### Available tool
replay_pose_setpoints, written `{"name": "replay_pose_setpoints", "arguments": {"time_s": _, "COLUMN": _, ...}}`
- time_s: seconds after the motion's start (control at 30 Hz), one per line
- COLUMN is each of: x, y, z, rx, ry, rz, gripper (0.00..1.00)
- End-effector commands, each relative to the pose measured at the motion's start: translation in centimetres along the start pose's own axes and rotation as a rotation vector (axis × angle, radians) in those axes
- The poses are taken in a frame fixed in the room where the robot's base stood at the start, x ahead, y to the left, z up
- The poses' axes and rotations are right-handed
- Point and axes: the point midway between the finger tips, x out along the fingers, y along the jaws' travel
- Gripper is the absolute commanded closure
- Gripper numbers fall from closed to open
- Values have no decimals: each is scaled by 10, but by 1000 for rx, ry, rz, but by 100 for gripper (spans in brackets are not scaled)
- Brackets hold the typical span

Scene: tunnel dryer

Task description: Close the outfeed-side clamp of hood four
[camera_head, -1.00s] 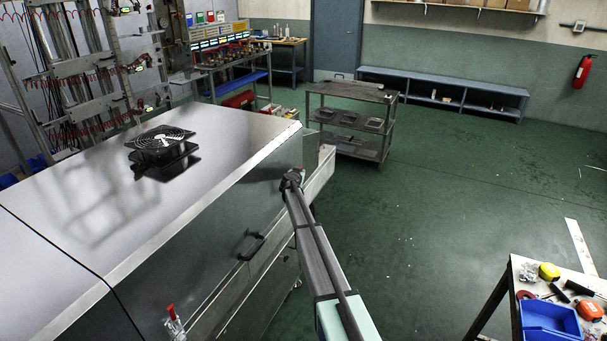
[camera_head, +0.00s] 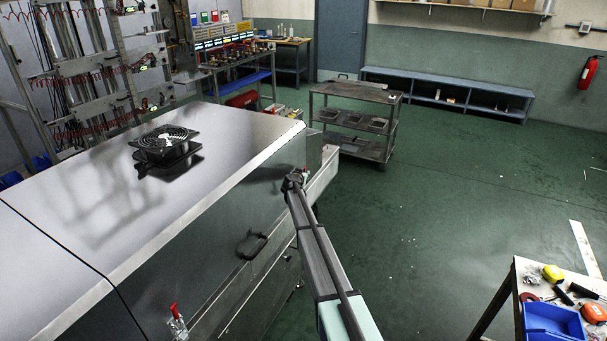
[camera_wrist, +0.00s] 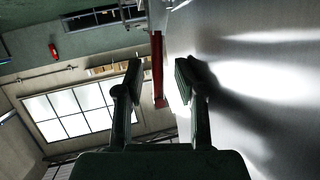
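The hood (camera_head: 215,180) is a shiny metal housing on the left of the head view, with a dark handle (camera_head: 253,246) on its side. A clamp with a red tip (camera_head: 175,316) stands on the hood's side at the bottom. In the wrist view, my gripper (camera_wrist: 160,80) is open, its two dark fingers apart. A long red bar (camera_wrist: 157,60), which looks like a clamp handle, shows between the fingers, closer to the right one; I cannot tell whether it touches. The hood's metal surface (camera_wrist: 260,90) is close on the right. My fingers do not show clearly in the head view.
A black fan (camera_head: 166,143) sits on the hood top. A grey cart (camera_head: 355,118) stands beyond the hood's far end. A worktable with a blue bin (camera_head: 552,325) is at the lower right. The green floor (camera_head: 440,215) between is clear.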

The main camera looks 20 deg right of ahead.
Motion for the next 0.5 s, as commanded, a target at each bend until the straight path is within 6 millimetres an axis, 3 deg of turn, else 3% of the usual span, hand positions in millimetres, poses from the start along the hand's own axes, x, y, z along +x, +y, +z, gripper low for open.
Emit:
{"name": "replay_pose_setpoints", "arguments": {"time_s": 0.3, "x": -47, "y": 3, "z": -1, "rx": 0, "ry": 1, "rz": 1, "gripper": 60}}
{"name": "replay_pose_setpoints", "arguments": {"time_s": 0.5, "x": -63, "y": 3, "z": -1, "rx": 0, "ry": 1, "rz": 2, "gripper": 60}}
